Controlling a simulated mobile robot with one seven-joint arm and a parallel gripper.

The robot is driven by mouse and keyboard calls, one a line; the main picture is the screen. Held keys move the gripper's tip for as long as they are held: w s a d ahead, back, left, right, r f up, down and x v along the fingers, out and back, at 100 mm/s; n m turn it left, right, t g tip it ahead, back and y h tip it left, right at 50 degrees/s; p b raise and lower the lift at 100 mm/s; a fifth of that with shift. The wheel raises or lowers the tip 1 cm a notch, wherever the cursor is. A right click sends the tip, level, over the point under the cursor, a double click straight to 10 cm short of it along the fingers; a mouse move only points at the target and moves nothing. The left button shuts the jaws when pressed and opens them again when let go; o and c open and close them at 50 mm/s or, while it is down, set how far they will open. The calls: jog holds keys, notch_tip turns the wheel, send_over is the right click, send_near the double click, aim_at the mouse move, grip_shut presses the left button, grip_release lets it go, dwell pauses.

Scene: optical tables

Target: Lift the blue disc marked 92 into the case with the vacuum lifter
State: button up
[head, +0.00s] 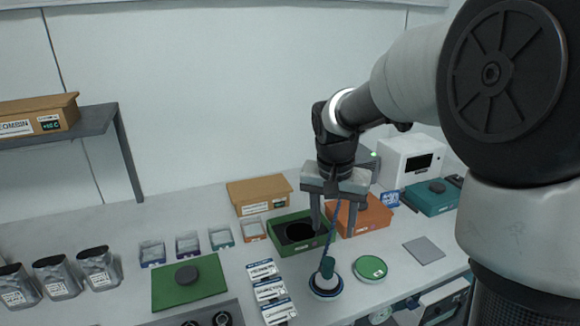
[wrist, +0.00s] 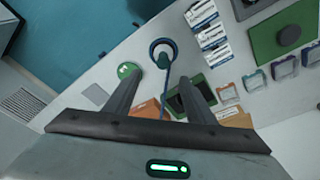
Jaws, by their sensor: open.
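The vacuum lifter (head: 327,267) has a green body and stands on the table front, below my gripper. A blue round rim (head: 325,293) shows around its foot; I cannot read any number there. In the wrist view the lifter (wrist: 163,53) stands on the blue ring, beyond the fingertips. A thin blue hose (head: 333,225) rises from it toward the gripper. A green case (head: 272,237) stands open behind the lifter, with a dark round recess inside. My gripper (head: 334,222) is open, pointing down, empty and apart from the lifter.
A green disc (head: 369,268) lies right of the lifter, near a grey plate (head: 425,250). White labelled packs (head: 268,290) lie left. A green lid (head: 165,292) with a dark knob lies farther left. An orange case (head: 378,217) and cardboard box (head: 259,192) stand behind.

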aim_at(328, 262)
jog(key=w+f, duration=0.1)
jog(key=f, duration=0.5)
jog(key=w+f, duration=0.2)
jog(key=f, duration=0.5)
jog(key=w+d+f+b, duration=0.1)
jog(key=f, duration=0.5)
jog(key=shift+w+f, duration=0.15)
jog(key=shift+w, duration=0.1)
jog(key=c, duration=1.3)
jog(key=o, duration=0.4)
grip_shut()
jog(key=shift+r+p, duration=2.35)
jog(key=shift+r, duration=1.4)
